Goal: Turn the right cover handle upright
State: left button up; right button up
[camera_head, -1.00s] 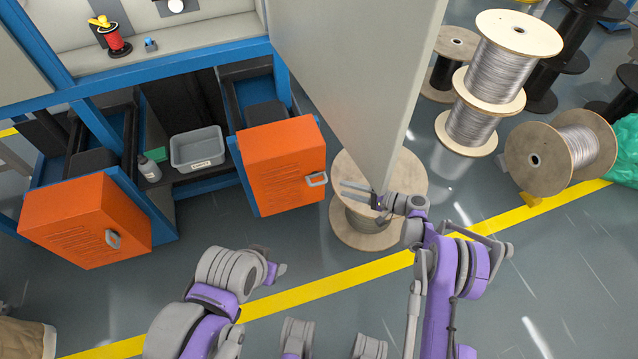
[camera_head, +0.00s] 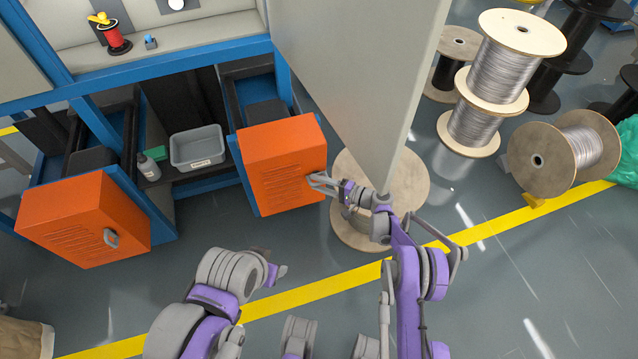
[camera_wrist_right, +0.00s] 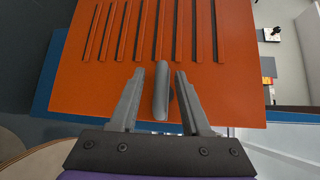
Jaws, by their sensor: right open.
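A small gap shows on the left of the handle. My left gripper (camera_head: 280,272) is low in the head view, away from the covers; its fingers are hard to make out.
The left orange cover (camera_head: 85,222) has a grey handle (camera_head: 111,238). A grey bin (camera_head: 197,147) and a bottle (camera_head: 149,167) sit between the covers. A large pale panel (camera_head: 365,80) and a wooden spool (camera_head: 408,190) stand close to my right arm.

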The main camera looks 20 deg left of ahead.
jog(key=shift+c, duration=0.2)
grip_shut()
jog(key=shift+h, duration=0.3)
jog(key=n+h, duration=0.3)
jog(key=shift+t+h, duration=0.3)
jog(key=shift+t, duration=0.1)
jog(key=n+t+h, duration=0.1)
jog(key=n+h, duration=0.1)
jog(key=h, duration=0.1)
jog(key=shift+b, duration=0.35)
jog(key=n+t+h, duration=0.1)
jog(key=t+h, duration=0.1)
jog(key=h, duration=0.1)
jog(key=shift+n, duration=0.4)
jog(key=shift+n+t+h, duration=0.4)
jog(key=shift+t+h, duration=0.1)
jog(key=shift+h, duration=0.3)
jog(key=shift+f+t+h, duration=0.1)
jog(key=shift+t+h, duration=0.2)
jog(key=shift+h, duration=0.1)
jog(key=shift+w+d+n, duration=0.1)
jog(key=shift+n, duration=0.2)
